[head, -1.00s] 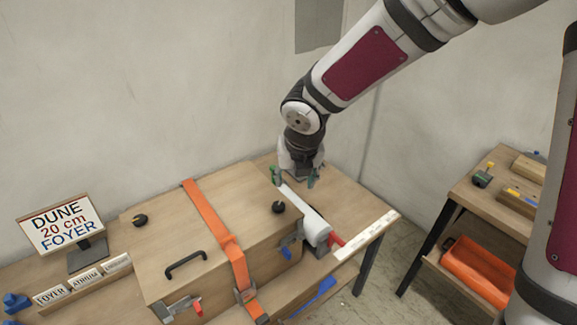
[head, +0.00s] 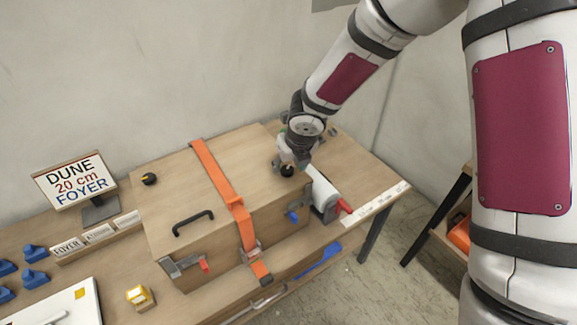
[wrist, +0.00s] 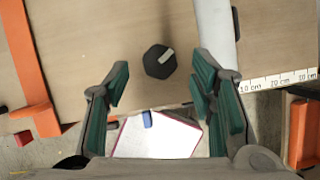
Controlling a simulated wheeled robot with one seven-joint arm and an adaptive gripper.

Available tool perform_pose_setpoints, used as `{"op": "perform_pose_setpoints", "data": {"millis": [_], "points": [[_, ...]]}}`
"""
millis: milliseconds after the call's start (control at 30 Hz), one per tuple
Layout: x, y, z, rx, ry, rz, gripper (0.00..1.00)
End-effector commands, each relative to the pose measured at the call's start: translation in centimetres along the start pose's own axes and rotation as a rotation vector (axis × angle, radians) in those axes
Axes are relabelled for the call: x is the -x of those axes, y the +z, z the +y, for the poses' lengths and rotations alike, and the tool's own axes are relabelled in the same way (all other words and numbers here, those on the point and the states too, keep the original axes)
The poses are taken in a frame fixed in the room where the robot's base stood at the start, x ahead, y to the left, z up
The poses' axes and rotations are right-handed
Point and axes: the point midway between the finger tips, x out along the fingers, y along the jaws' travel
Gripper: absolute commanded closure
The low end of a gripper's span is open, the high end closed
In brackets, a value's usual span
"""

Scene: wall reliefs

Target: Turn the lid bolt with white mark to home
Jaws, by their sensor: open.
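The lid bolt with the white mark is a black six-sided knob (wrist: 159,61) on the wooden lid in the wrist view, its pale mark pointing to the upper right. In the head view this bolt (head: 287,171) sits near the right end of the chest lid (head: 185,150), just under my gripper. My gripper (wrist: 160,82) is open, with green-padded fingers to the left and right. The bolt lies between them in the picture, slightly ahead of the tips, with no contact visible. A second black bolt (head: 149,179), with a yellow mark, sits on the lid's left part.
An orange strap (head: 215,175) crosses the lid, left of my gripper. A black handle (head: 193,222) and latches are at the front. A sign (head: 72,181) reads "DUNE 20 cm FOYER".

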Motion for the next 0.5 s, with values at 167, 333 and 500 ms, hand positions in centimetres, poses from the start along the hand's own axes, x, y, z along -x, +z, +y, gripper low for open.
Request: {"op": "perform_pose_setpoints", "data": {"millis": [167,333,500], "points": [[-1.6,0.0,0.0,0.001,0.0,0.001,0.5],[-2.1,0.0,0.0,0.0,0.0,-0.001,0.5],[-2.2,0.0,0.0,0.0,0.0,-0.001,0.5]]}}
